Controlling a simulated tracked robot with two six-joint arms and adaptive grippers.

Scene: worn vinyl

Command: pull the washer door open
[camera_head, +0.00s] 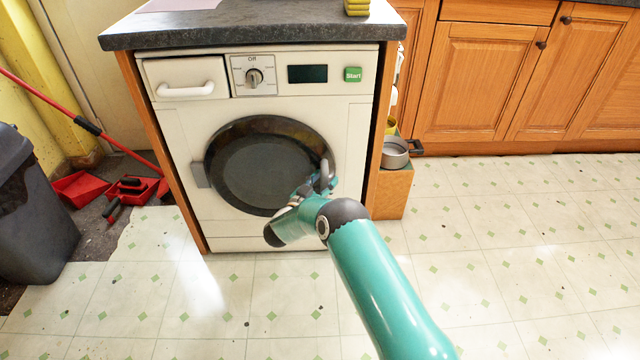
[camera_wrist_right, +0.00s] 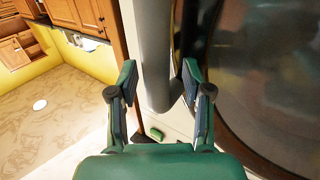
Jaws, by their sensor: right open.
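The white washer (camera_head: 180,130) stands under a dark counter. Its round door (camera_head: 255,165) has dark glass and lies flush with the front, shut, with a hinge (camera_head: 200,174) at its left. My right gripper (camera_head: 306,188) is at the door's right edge, partly hidden by my own teal arm. In the right wrist view my right gripper (camera_wrist_right: 158,88) is open, its two fingers apart on either side of the grey door handle (camera_wrist_right: 153,45). I cannot tell whether either finger touches it. The dark door glass (camera_wrist_right: 265,70) fills the right of that view. My left gripper is not in view.
A dark bin (camera_head: 35,205) and red dustpans (camera_head: 80,188) are on the floor at left, beside a red-handled broom (camera_head: 55,105). A low wooden box (camera_head: 392,195) with a grey pot (camera_head: 394,152) stands right of the washer. The tiled floor in front is clear.

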